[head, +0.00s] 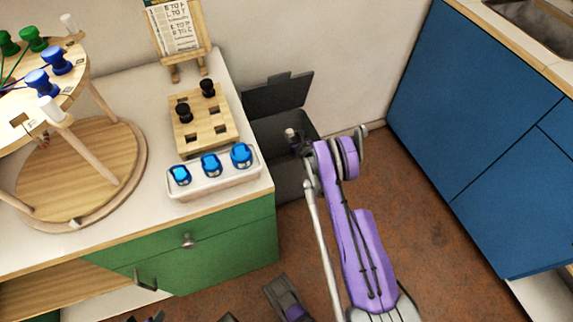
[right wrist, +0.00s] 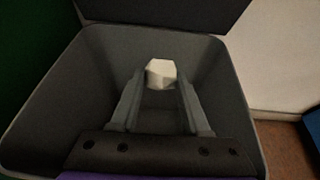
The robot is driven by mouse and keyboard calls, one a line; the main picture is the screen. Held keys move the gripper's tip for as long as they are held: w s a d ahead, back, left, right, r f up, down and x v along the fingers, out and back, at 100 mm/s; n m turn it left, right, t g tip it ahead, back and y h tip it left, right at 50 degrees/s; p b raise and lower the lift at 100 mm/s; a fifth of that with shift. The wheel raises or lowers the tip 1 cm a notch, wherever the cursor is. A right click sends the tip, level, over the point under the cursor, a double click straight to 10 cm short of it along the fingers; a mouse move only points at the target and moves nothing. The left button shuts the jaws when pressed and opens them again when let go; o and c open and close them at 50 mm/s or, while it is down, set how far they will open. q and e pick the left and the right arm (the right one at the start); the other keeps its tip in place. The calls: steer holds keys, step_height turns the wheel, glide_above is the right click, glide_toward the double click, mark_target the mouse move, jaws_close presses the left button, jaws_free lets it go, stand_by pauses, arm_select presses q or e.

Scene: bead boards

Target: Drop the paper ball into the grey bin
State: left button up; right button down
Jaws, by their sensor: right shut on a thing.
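The paper ball (right wrist: 160,72) is a small white faceted lump. My right gripper (right wrist: 158,88) is shut on it, with one grey finger on each side. The grey bin (head: 262,131) is dark, with its lid (head: 280,95) raised at the back, and stands on the floor beside the green cabinet. In the head view my right gripper (head: 293,137) is over the bin's opening. In the right wrist view the bin's walls (right wrist: 62,105) surround the ball and fingers. How deep the ball is cannot be told exactly. My left gripper is not clearly seen.
The green cabinet (head: 215,250) stands left of the bin. Its white top bears a tray (head: 235,181) with blue beads, a peg board (head: 215,137) and a small easel (head: 182,60). Blue cupboards (head: 450,110) stand at the right. Brown floor (head: 425,215) lies open between.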

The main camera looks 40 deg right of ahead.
steer(key=shift+f, duration=0.2)
steer(key=shift+c, duration=1.5)
jaws_free()
steer(key=p+v, duration=0.1)
steer(key=v, duration=0.9)
steer(key=shift+s+a+r, duration=0.15)
steer(key=shift+s+a, duration=0.05)
steer(key=shift+s, duration=0.15)
